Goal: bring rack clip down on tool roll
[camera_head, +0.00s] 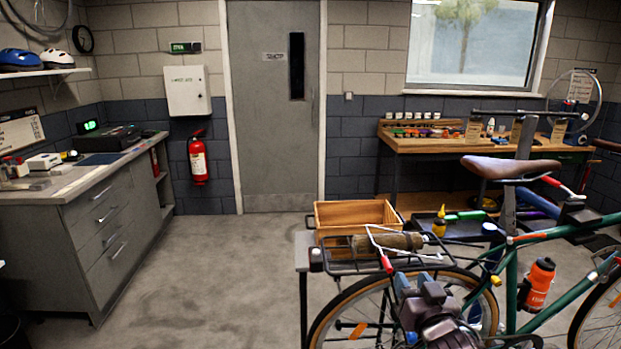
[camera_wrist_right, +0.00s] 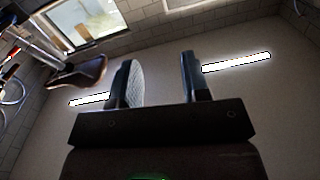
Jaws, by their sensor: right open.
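The tool roll (camera_head: 403,241), a brown rolled bundle, lies on the bike's rear rack. The rack clip (camera_head: 372,240) is a thin silver wire frame with red tips. It appears raised at an angle by the roll; I cannot tell whether it touches it. My right gripper (camera_head: 418,284) is below and in front of the clip and roll, beside the rear wheel, with its fingers up. In the right wrist view my right gripper (camera_wrist_right: 158,78) is open and empty, facing the ceiling. My left gripper is not in view.
A wooden crate (camera_head: 357,214) stands on a bench behind the rack. The green bike frame (camera_head: 513,268), brown saddle (camera_head: 497,167) and orange bottle (camera_head: 539,283) are to the right. A cabinet (camera_head: 110,220) is at the left. The floor (camera_head: 220,285) between is clear.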

